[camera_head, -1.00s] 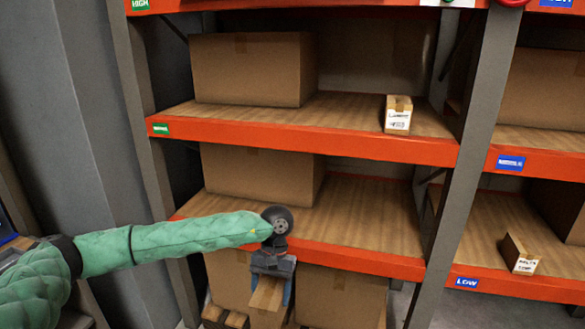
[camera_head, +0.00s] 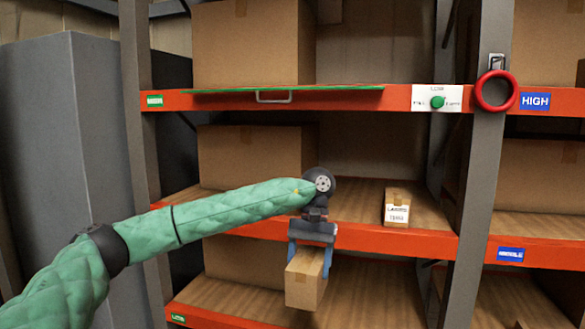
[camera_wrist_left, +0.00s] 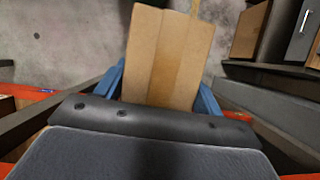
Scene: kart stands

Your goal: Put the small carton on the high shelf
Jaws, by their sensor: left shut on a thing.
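A small brown carton (camera_head: 305,277) hangs in my left gripper (camera_head: 309,262), its two blue fingers shut on the carton's sides. It is in front of the shelving, just below the middle shelf's orange front edge. In the left wrist view the carton (camera_wrist_left: 166,55) sits between the blue fingers. The high shelf (camera_head: 400,99) has an orange front edge with a blue HIGH label (camera_head: 535,101) on the neighbouring bay. My right gripper is not in view.
A green-edged panel with a handle (camera_head: 273,97) lies along the high shelf's front. A green button plate (camera_head: 437,98) and a red ring (camera_head: 496,91) are to its right. A labelled small box (camera_head: 397,208) stands on the middle shelf. Large boxes (camera_head: 250,160) fill the left side.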

